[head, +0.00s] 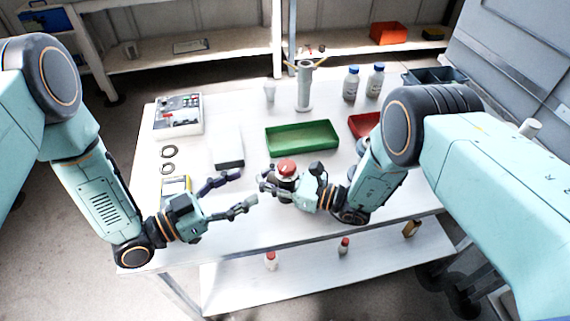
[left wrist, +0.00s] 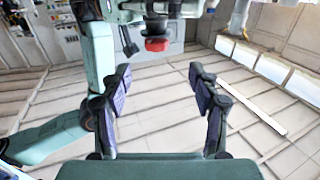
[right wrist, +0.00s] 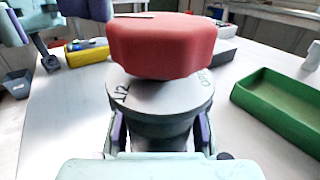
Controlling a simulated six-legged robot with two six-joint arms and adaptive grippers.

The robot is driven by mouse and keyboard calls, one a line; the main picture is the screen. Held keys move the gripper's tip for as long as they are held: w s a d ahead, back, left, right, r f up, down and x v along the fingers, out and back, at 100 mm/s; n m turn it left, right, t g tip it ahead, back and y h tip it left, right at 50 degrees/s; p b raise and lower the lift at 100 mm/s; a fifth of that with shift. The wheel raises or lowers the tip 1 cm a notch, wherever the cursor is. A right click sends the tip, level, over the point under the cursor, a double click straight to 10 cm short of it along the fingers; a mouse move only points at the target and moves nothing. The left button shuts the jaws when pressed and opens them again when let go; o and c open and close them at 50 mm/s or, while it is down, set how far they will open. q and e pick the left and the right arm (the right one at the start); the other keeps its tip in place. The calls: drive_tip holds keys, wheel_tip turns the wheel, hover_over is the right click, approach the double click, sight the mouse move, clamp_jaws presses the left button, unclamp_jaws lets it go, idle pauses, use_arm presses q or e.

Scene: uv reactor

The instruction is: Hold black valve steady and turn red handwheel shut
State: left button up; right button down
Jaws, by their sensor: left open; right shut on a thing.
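The red handwheel (head: 287,166) sits on top of the black valve (head: 288,183), which stands upright on the white table. In the right wrist view the red handwheel (right wrist: 162,45) fills the upper middle, above a grey cap with markings and the dark valve body (right wrist: 160,130). My right gripper (head: 272,187) is shut around the valve body, below the handwheel. My left gripper (head: 240,192) is open and empty, to the left of the valve. In the left wrist view the red handwheel (left wrist: 157,44) shows beyond the open fingers of my left gripper (left wrist: 160,85), apart from them.
A green tray (head: 302,138) lies behind the valve, and a red tray (head: 363,125) to its right. A grey box (head: 228,147), black rings (head: 168,152) and a yellow device (head: 176,186) lie to the left. Bottles (head: 351,84) stand at the back right.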

sight(284, 161)
use_arm(q)
drive_tip(key=x, duration=1.1)
drive_tip(key=shift+w+d, duration=0.15)
drive_tip(key=shift+d, duration=0.2)
drive_tip(key=shift+c, duration=0.2)
drive_tip(key=c, duration=0.6)
drive_tip(key=shift+w+a, duration=0.15)
drive_tip(key=c, duration=0.6)
drive_tip(key=shift+o, duration=0.2)
drive_tip(key=shift+w+m+g+h, duration=0.15)
drive_tip(key=shift+m+g+h, duration=0.15)
drive_tip(key=shift+g+h, duration=0.15)
drive_tip(key=m+g, duration=0.1)
drive_tip(key=g, duration=0.1)
drive_tip(key=m+g+h, duration=0.1)
drive_tip(key=m+g, duration=0.1)
drive_tip(key=shift+r+g+h, duration=0.1)
drive_tip(key=shift+g+h, duration=0.15)
drive_tip(key=m+g, duration=0.2)
drive_tip(key=g, duration=0.1)
drive_tip(key=m+g, duration=0.2)
drive_tip(key=g, duration=0.2)
drive_tip(key=shift+m, duration=0.3)
drive_tip(key=shift+m+g, duration=0.8)
drive_tip(key=shift+g, duration=0.5)
drive_tip(key=shift+m+g+y, duration=0.4)
drive_tip(key=shift+m+g, duration=0.1)
drive_tip(key=shift+g, duration=0.3)
